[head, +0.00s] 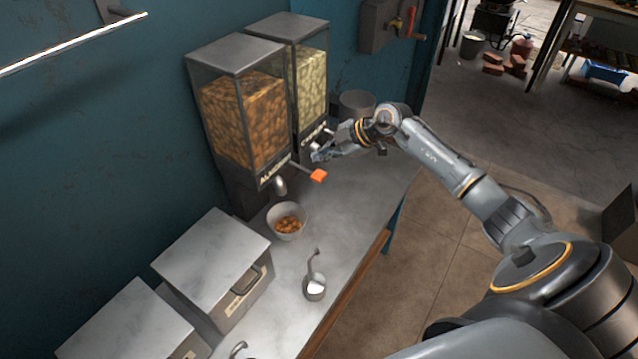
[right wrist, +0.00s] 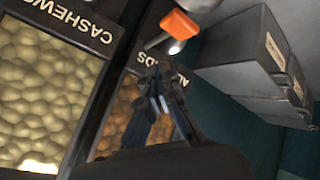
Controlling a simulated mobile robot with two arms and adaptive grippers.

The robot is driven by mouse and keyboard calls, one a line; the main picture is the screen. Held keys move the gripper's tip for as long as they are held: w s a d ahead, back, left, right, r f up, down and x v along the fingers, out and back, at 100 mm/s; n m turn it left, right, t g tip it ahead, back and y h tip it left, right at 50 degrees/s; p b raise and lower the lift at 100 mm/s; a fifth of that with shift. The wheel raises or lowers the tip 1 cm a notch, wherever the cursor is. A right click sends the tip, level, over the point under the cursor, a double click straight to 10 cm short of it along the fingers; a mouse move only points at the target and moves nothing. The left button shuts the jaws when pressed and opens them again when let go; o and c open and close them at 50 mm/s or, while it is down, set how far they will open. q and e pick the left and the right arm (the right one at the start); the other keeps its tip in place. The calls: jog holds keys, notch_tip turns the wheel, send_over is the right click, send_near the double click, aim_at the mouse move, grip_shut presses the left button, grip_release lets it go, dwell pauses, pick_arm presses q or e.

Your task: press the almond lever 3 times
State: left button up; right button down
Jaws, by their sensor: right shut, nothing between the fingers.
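The almond dispenser (head: 243,112) stands on the counter against the wall, filled with brown nuts behind clear panels. Its lever ends in an orange tip (head: 318,176), sticking out to the right of the spout (head: 280,186). The orange tip also shows in the right wrist view (right wrist: 180,24). A white bowl (head: 287,221) with some almonds in it sits below the spout. My right gripper (head: 317,156) is shut and empty, just above and behind the orange tip; a gap shows between them. In the right wrist view its fingers (right wrist: 158,75) point toward the lever. My left gripper is not in view.
The cashew dispenser (head: 312,85) stands right behind the almond one, close to my right gripper. A grey pot (head: 356,104) is at the counter's far end. A metal scoop (head: 314,288) and lidded metal boxes (head: 212,262) occupy the near counter. The counter (head: 345,215) right of the bowl is clear.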

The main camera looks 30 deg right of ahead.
aim_at(320, 175)
jog(key=shift+f, duration=1.55)
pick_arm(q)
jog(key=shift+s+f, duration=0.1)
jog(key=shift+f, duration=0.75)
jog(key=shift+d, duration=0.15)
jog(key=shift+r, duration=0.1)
pick_arm(e)
jog(key=shift+f, duration=0.4)
pick_arm(q)
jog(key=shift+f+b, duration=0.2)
jog(key=shift+b, duration=0.2)
pick_arm(e)
jog(key=shift+s+f, duration=0.1)
jog(key=shift+f, duration=1.3)
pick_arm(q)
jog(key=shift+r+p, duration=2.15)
pick_arm(e)
jog(key=shift+r, duration=1.8)
